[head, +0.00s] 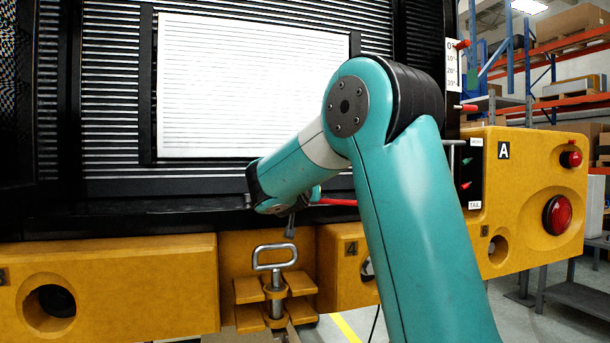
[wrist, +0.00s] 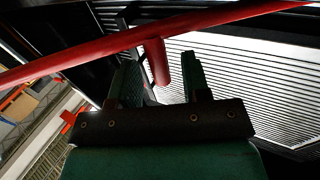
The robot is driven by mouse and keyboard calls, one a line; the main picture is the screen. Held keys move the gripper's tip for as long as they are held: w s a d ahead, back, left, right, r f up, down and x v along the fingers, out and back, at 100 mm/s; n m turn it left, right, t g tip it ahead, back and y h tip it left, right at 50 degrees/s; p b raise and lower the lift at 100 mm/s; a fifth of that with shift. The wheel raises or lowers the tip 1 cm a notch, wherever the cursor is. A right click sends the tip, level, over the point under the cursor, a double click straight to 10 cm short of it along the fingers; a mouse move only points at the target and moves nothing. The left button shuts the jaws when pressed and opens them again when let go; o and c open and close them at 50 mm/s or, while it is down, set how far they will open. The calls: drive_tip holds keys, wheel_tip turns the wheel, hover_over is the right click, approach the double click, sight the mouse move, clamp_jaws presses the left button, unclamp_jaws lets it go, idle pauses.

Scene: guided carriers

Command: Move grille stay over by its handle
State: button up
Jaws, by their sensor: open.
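The grille stay is a long red rod that crosses the upper part of the wrist view (wrist: 100,52). A short red handle (wrist: 160,62) sticks out of it and shows between my two fingers. My gripper (wrist: 158,75) is open, with a visible gap on each side of the handle; I cannot tell how deep the handle sits between the fingers. In the head view a short piece of the red rod (head: 338,201) shows below the white louvred panel, beside my gripper (head: 316,193). My arm hides the rest of it.
A white louvred panel (head: 250,88) sits in a black grille. An angle scale (head: 452,65) with red pegs stands to the right. Below are a yellow bumper (head: 110,285), a metal loop handle (head: 275,256), and a yellow box marked A with a red lamp (head: 557,216).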

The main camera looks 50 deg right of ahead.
drive_tip(key=shift+x, duration=0.8)
clamp_jaws()
drive_tip(key=shift+f, duration=0.1)
